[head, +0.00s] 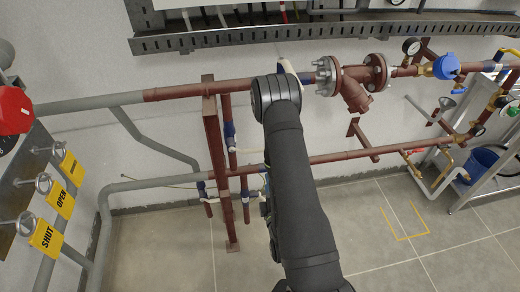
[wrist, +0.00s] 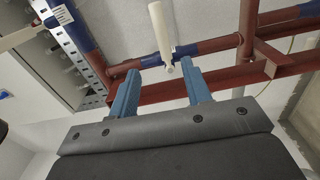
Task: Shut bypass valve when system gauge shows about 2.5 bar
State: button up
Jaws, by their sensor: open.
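A pale lever handle (wrist: 161,30) stands on a pipe with blue sections in the wrist view. It is probably the bypass valve's handle, and its lower end lies between my finger tips in the picture. My gripper (wrist: 161,67) has its two blue fingers spread apart, with nothing held. Whether they touch the lever I cannot tell. In the head view a cream piece (head: 288,68) shows beside my arm's far end, and my gripper is hidden. A round gauge (head: 411,46) sits above the upper pipe at right; its reading is too small to tell.
Tags marked OPEN (head: 61,198) and SHUT (head: 46,239) hang at the left. A red-cased device (head: 13,110) is at the left edge. A red-brown post (head: 217,160) stands left of my arm. The floor in front is clear.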

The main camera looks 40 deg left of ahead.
aim_at(252, 150)
jog(key=x, duration=1.6)
jog(key=shift+w+a, duration=0.25)
jog(key=shift+c, duration=0.3)
grip_shut()
